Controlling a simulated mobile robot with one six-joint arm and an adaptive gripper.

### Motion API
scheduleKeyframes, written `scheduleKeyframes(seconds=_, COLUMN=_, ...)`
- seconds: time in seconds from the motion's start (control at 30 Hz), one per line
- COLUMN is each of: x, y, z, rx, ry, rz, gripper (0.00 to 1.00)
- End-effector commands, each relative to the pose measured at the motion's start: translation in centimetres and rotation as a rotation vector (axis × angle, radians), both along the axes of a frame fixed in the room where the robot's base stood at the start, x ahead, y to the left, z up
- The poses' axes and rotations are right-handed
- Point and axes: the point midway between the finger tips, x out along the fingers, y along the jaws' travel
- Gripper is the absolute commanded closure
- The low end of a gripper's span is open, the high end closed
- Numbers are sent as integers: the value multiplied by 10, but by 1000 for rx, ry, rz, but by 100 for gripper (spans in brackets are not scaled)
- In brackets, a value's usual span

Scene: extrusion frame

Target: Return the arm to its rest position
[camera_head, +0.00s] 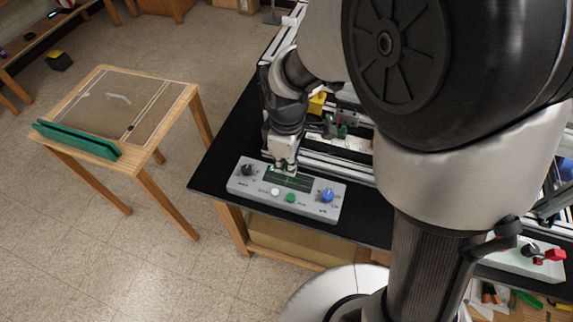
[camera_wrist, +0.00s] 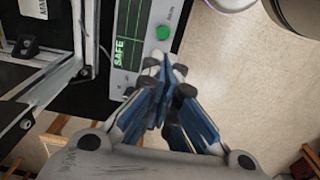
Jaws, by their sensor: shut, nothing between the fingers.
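My arm reaches out over a black-topped table (camera_head: 222,165), bent downward at the wrist. My gripper (camera_head: 284,170) hangs just above the back edge of a grey control panel (camera_head: 243,186). The gripper (camera_wrist: 165,68) is shut, and its fingertips meet with nothing between them. In the head view the panel has a green-lined screen, black and blue knobs, and white and green buttons. In the wrist view the panel (camera_wrist: 150,50) shows a green button and a screen reading SAFE. I cannot tell whether the fingertips touch the panel.
Aluminium extrusion rails (camera_head: 325,168) and a yellow part (camera_head: 317,103) are close beside my wrist. A wooden side table (camera_head: 150,103) with a green rail (camera_head: 77,139) stands at the left. A second panel with a red part (camera_head: 550,256) lies at the right. Open floor separates the tables.

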Motion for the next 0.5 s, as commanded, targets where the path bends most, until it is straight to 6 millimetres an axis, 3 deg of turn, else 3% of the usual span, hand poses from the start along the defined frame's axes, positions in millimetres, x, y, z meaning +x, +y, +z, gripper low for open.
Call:
scheduleKeyframes(seconds=0.37, x=0, y=0, z=0, rx=1, ry=-1, rz=-2, gripper=100)
scheduleKeyframes(seconds=0.5, x=-2, y=-8, z=13, rx=9, ry=-24, rz=-59, gripper=100)
